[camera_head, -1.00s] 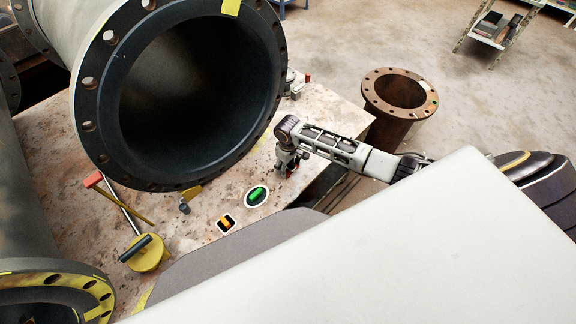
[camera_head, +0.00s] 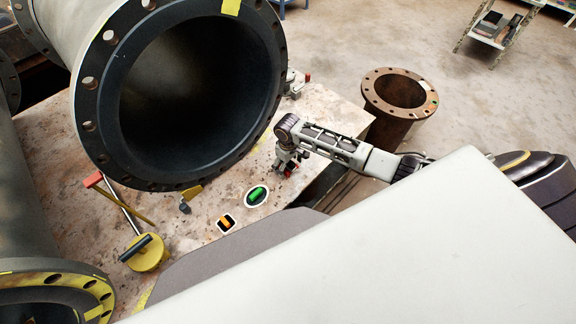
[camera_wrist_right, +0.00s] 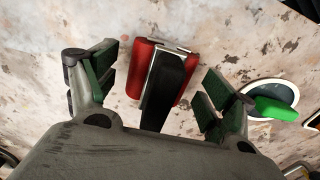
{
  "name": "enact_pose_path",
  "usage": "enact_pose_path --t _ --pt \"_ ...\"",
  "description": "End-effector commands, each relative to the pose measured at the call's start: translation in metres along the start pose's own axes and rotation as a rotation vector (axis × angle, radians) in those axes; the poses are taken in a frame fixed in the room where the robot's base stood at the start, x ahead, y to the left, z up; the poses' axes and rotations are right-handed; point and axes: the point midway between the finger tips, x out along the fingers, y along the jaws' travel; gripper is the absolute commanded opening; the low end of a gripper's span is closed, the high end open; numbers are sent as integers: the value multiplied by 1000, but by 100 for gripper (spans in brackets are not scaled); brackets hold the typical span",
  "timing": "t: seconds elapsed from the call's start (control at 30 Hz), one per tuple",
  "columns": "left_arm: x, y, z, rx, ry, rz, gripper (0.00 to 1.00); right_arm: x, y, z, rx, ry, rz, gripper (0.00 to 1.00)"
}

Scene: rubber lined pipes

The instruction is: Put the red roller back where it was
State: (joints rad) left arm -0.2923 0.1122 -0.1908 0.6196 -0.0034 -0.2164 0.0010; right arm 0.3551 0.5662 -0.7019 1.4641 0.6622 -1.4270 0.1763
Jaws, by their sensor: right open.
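The red roller (camera_wrist_right: 185,82) lies on the stained slab, with a black piece and a pale metal edge over its middle. It shows as a small red patch in the head view (camera_head: 289,170). My right gripper (camera_wrist_right: 158,82) is open, with its green-padded fingers on either side of the roller and gaps to it. In the head view my right gripper (camera_head: 288,164) points down at the slab's right edge. Whether a marking lies under the roller is hidden. My left gripper is not in view.
A green roller (camera_head: 257,194) sits on a white-rimmed oval and an orange one (camera_head: 225,222) on a white-rimmed marking, both left of the gripper. A large flanged pipe (camera_head: 180,85) overhangs the slab (camera_head: 320,110). A rusty pipe (camera_head: 400,92) stands behind the arm.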

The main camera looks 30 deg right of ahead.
Motion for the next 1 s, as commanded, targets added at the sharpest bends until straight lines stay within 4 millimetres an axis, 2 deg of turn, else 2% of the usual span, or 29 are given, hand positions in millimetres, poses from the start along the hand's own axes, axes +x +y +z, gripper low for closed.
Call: enact_pose_path --t 0.7,1.0 --pt "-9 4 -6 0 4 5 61 -97 0 -1 1 1 0 83" --pt "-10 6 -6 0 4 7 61 -114 0 0 0 0 0 83"
